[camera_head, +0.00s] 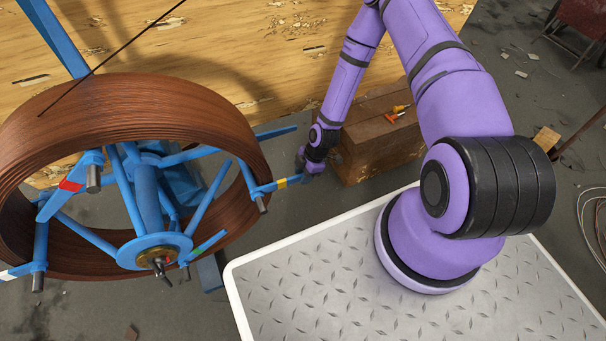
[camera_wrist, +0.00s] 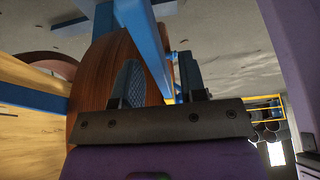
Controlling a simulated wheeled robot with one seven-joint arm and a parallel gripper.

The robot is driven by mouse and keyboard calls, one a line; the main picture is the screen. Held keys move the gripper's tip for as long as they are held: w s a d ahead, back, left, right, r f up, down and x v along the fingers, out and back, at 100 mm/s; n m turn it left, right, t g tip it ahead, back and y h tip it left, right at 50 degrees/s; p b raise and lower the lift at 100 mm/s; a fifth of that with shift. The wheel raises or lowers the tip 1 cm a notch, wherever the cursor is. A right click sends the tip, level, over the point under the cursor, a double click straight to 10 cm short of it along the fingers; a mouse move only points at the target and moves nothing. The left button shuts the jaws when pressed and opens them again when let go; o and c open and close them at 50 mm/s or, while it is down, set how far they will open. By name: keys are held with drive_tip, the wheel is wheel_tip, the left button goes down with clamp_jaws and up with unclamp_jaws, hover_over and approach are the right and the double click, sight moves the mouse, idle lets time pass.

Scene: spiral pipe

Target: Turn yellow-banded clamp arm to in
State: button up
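The yellow-banded clamp arm (camera_head: 281,184) is a blue bar with a yellow stripe. It sticks out from the right side of the blue reel, past the brown coil (camera_head: 130,105), in the head view. My gripper (camera_head: 304,166) is at the outer end of this clamp arm, small and partly unclear there. In the wrist view my gripper (camera_wrist: 160,78) has its two fingers apart. A blue bar (camera_wrist: 145,30) runs down from the top into the space between them; I cannot tell whether either finger touches it. The coil (camera_wrist: 108,75) is behind the left finger.
Other clamp arms carry red (camera_head: 70,185), green (camera_head: 205,245) and white bands. A brown wooden box (camera_head: 380,135) with an orange-handled tool (camera_head: 396,114) stands right behind my gripper. A large wooden panel (camera_head: 230,50) is behind the reel. Grey floor lies between reel and my base.

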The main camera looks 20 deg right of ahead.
drive_tip(key=shift+f, duration=0.2)
drive_tip(key=shift+a, duration=0.1)
clamp_jaws()
drive_tip(key=shift+r, duration=0.25)
